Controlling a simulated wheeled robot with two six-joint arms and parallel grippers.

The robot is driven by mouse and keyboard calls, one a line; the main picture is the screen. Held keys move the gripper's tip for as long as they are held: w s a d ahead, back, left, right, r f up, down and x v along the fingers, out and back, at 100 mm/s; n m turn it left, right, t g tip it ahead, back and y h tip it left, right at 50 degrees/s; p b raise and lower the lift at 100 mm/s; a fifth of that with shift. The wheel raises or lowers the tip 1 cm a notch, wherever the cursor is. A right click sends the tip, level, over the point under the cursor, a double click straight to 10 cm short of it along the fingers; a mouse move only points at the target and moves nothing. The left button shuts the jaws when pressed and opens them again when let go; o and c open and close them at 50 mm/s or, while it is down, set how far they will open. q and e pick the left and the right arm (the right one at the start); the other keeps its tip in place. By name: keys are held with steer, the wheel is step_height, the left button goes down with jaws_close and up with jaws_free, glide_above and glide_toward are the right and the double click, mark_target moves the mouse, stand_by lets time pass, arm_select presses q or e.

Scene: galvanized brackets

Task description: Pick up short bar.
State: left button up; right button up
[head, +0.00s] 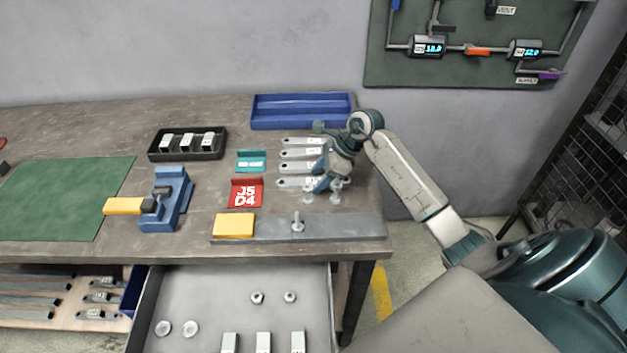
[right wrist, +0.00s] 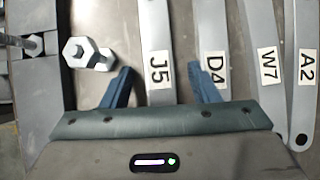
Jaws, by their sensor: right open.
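Several flat grey bars lie side by side under my right gripper (head: 325,178) on the bench. In the right wrist view they are labelled J5 (right wrist: 155,35), D4 (right wrist: 212,35), W7 (right wrist: 262,35) and A2 (right wrist: 304,30). Their far ends run out of that view, so I cannot tell which is the short bar. My right gripper also shows in the right wrist view (right wrist: 161,86), open and empty. The J5 bar lies between its fingers; the right finger overlaps the D4 bar. Height above the bars is unclear. My left gripper is out of view.
Hex bolts (right wrist: 88,54) stand beside the J5 bar. A grey strip (head: 340,228) with a yellow block (head: 234,225) runs along the front edge. A drawer (head: 200,285) is open below.

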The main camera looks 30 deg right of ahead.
steer(key=shift+c, duration=1.3)
jaws_close()
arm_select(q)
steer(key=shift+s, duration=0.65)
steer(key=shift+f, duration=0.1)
arm_select(e)
steer(key=shift+r, duration=0.2)
